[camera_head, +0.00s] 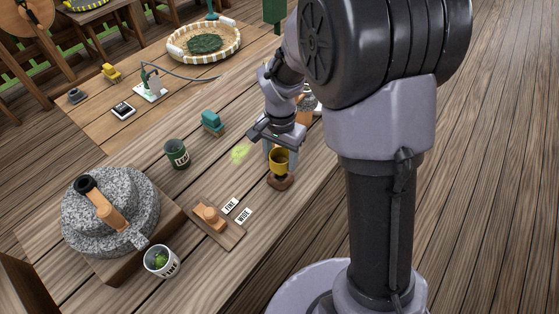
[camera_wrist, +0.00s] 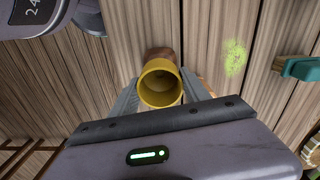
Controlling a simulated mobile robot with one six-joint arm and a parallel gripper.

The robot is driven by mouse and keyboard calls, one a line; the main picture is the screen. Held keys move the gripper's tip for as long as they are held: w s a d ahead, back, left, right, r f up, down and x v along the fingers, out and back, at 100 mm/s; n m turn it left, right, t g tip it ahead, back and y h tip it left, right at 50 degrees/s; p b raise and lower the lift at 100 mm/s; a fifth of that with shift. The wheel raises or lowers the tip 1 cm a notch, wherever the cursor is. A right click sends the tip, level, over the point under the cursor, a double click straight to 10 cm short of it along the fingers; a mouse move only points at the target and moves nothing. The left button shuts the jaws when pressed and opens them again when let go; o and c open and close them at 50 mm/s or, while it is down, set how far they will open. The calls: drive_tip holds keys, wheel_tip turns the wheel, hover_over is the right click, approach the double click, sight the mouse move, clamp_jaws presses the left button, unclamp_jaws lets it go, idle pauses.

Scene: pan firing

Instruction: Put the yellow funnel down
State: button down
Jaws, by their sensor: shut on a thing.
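The yellow funnel (camera_head: 279,160) is between the fingers of my gripper (camera_head: 273,150), which is shut on it. It is upright, directly over a small brown wooden base (camera_head: 280,182) on the table. I cannot tell whether it touches the base. In the wrist view the funnel (camera_wrist: 160,84) shows its round open mouth between the two fingers of my gripper (camera_wrist: 158,95). The brown base (camera_wrist: 160,53) shows just beyond its rim.
A green powder patch (camera_head: 240,153) lies left of my gripper. A teal brush (camera_head: 212,122), a dark green cup (camera_head: 177,154), a wooden piece with FINE and WIDE labels (camera_head: 213,219), a white cup (camera_head: 162,262) and a stone mill (camera_head: 110,210) stand on the table.

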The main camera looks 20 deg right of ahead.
drive_tip(key=shift+w+d+f+b, duration=0.1)
drive_tip(key=shift+f+b, duration=1.05)
drive_tip(key=shift+f, duration=0.8)
drive_tip(key=c, duration=0.5)
unclamp_jaws()
drive_tip(key=shift+r, duration=0.1)
drive_tip(key=shift+r, duration=0.1)
drive_tip(key=s+a+r+n+t+p, duration=0.1)
drive_tip(key=s+r+p, duration=0.15)
drive_tip(key=r, duration=0.65)
drive_tip(key=s+r+t+p, duration=0.1)
drive_tip(key=r+p, duration=0.2)
drive_tip(key=r, duration=0.7)
drive_tip(key=s+a+r+n+t, duration=0.1)
drive_tip(key=s+r, duration=0.1)
drive_tip(key=s, duration=0.3)
drive_tip(key=s+a+r+n+t+y, duration=0.1)
drive_tip(key=s+r, duration=0.1)
drive_tip(key=s, duration=0.3)
drive_tip(key=s+a+r+n+t+y, duration=0.1)
drive_tip(key=s+r, duration=0.1)
drive_tip(key=s, duration=0.3)
drive_tip(key=shift+s+r+n+t, duration=0.25)
drive_tip(key=shift+s+n+t, duration=0.05)
drive_tip(key=shift+n+t, duration=0.1)
